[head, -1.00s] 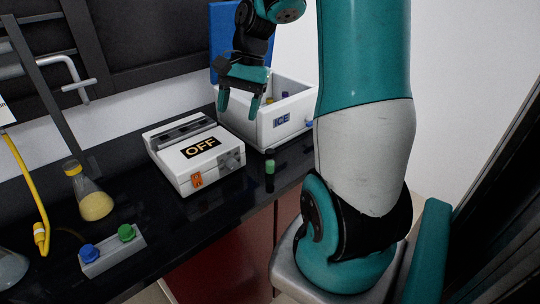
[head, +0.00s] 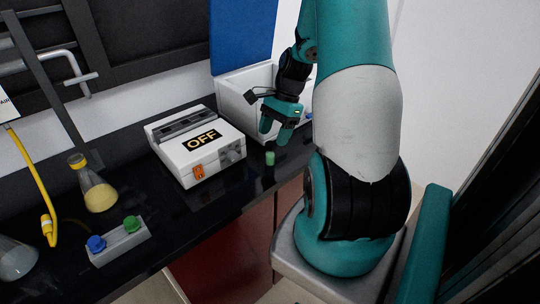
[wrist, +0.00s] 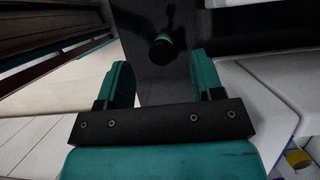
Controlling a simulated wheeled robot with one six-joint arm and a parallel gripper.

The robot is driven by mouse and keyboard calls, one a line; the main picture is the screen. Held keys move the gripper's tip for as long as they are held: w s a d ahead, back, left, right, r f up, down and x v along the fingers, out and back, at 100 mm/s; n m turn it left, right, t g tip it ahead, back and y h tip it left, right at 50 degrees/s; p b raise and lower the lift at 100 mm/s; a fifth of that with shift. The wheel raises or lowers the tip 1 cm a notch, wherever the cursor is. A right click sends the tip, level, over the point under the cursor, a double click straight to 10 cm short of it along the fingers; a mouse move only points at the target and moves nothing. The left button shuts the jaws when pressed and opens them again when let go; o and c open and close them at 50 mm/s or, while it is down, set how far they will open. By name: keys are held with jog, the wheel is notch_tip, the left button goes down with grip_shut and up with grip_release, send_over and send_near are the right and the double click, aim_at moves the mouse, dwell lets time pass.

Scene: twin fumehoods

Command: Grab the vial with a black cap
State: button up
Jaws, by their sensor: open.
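The vial with a black cap (head: 270,158) stands upright on the black bench, close to its front edge. Its body looks green. In the wrist view I see it from above as a round black cap (wrist: 161,50) with a green rim, lying between the lines of my two fingers and beyond their tips. My gripper (head: 275,131) is open and empty, pointing down just above the vial and slightly to its right. Its teal fingers also show in the wrist view (wrist: 162,75). Nothing hides the vial's cap in the wrist view.
A white device marked OFF (head: 218,157) stands left of the vial. A white ice box (head: 231,93) is behind my gripper. Further left are a yellow flask (head: 100,197) and a small rack (head: 120,245) with blue and green caps. The bench's front edge is near the vial.

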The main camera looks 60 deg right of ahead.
aim_at(270, 143)
jog(key=shift+p+x, duration=0.6)
jog(key=shift+x, duration=2.2)
jog(key=shift+d, duration=0.1)
jog(key=c, duration=1)
